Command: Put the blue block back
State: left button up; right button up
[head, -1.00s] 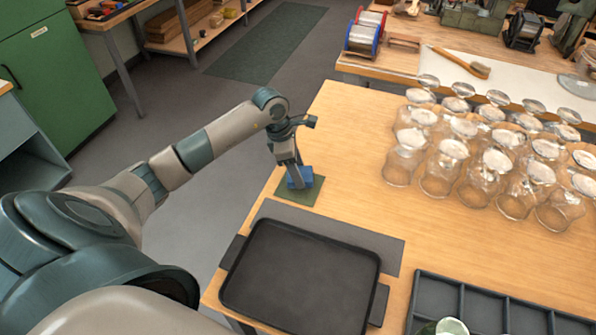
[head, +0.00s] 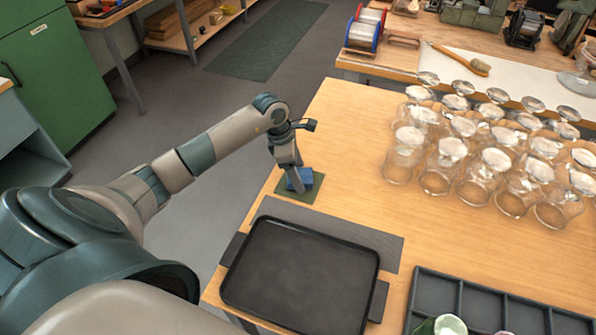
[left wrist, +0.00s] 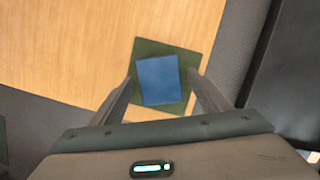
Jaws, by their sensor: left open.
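The blue block (head: 306,175) sits on a small dark green square mat (head: 311,191) near the left edge of the wooden table. In the left wrist view the blue block (left wrist: 158,80) lies within the green mat (left wrist: 150,47), slightly turned against it. My left gripper (head: 298,187) is open and points down at the block. In the left wrist view its fingers (left wrist: 160,88) stand apart on either side of the block, with a gap showing. My gripper partly hides the block in the head view. My right gripper is not in view.
A black tray (head: 300,275) lies on a grey mat (head: 385,247) in front of the green mat. A dark compartment box (head: 437,290) is at the front right. Bare table lies between block and glasses.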

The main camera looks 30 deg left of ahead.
pick_arm(q)
jog(key=shift+r, duration=0.1)
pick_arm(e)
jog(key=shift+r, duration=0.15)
pick_arm(q)
jog(key=shift+r, duration=0.15)
jog(key=b+v, duration=0.3)
jog(key=v, duration=0.8)
jog(key=shift+r, duration=0.3)
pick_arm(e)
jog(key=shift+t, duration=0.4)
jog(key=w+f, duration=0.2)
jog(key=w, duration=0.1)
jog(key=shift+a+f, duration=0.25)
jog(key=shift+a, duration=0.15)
pick_arm(q)
jog(key=shift+s, duration=0.1)
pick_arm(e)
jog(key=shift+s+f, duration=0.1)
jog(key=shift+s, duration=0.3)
